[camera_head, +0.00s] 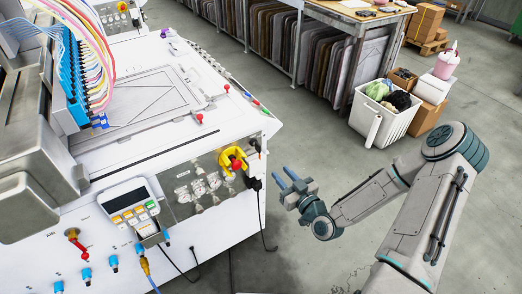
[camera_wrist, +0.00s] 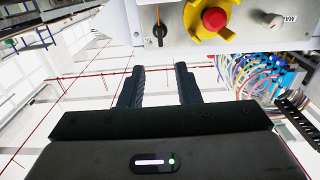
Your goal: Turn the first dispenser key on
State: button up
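My gripper (camera_head: 284,177) is open and empty, held in the air to the right of the white machine's front corner. In the wrist view its two black fingers (camera_wrist: 160,70) are parallel with a clear gap. A small black rotary key switch (camera_wrist: 160,31) with an orange mark shows straight ahead, beyond the fingertips and apart from them. It sits on the panel beside a red emergency stop button with a yellow collar (camera_wrist: 214,20). That button is on the machine's right front in the head view (camera_head: 235,161). I cannot tell for certain which control is the first dispenser key.
The machine (camera_head: 225,209) carries gauges, a keypad display (camera_head: 131,206) and a red handle (camera_head: 73,235) on its front. Cables hang below the panel. Bundled coloured wires (camera_wrist: 250,75) lie right in the wrist view. A white bin (camera_head: 384,118) stands behind my arm.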

aim_at(260, 149)
jog(key=p+x, duration=0.2)
jog(key=x, duration=1.1)
jog(key=shift+w+a, duration=0.2)
jog(key=shift+a, duration=0.05)
grip_shut()
